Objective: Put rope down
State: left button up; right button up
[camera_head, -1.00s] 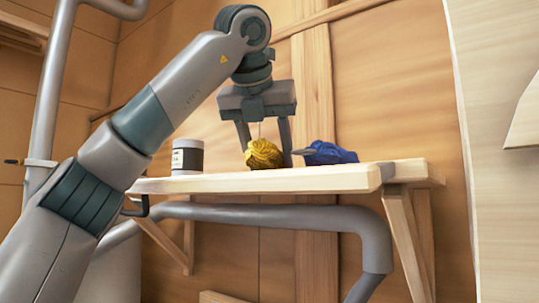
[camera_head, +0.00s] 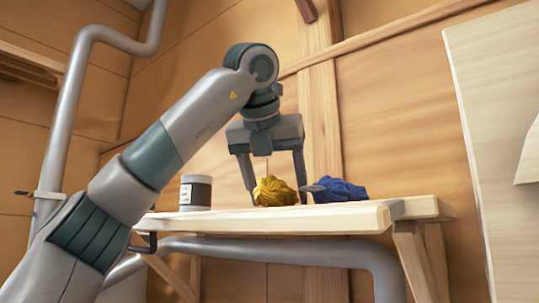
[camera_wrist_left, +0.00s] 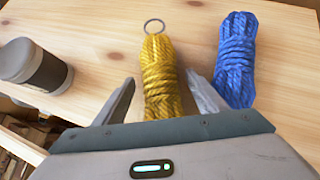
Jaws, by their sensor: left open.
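A yellow rope bundle (camera_head: 274,191) with a metal ring at its end lies on the wooden shelf (camera_head: 270,219); the bundle also shows in the left wrist view (camera_wrist_left: 160,75). My left gripper (camera_head: 277,198) is open, with its fingers on both sides of the yellow rope. In the left wrist view the gripper (camera_wrist_left: 160,95) shows a gap between each finger and the bundle. A blue rope bundle (camera_head: 340,190) lies to the right of the yellow one, and it also shows in the left wrist view (camera_wrist_left: 236,60). My right gripper is not in view.
A grey can with a pale label (camera_head: 196,193) stands on the shelf to the left, and it also shows in the left wrist view (camera_wrist_left: 34,66). A grey pipe (camera_head: 300,250) runs under the shelf. A wooden post (camera_head: 322,120) stands behind it.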

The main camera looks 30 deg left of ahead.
aim_at(267, 176)
pick_arm(q)
jog(key=b+v, duration=0.2)
jog(key=v, duration=0.8)
jog(key=shift+s+r, duration=0.1)
jog(key=shift+s, duration=0.1)
jog(key=shift+s+d+r+b, duration=0.1)
jog(key=shift+s+r+b, duration=0.2)
jog(key=shift+s+r, duration=0.15)
jog(key=shift+f, duration=0.1)
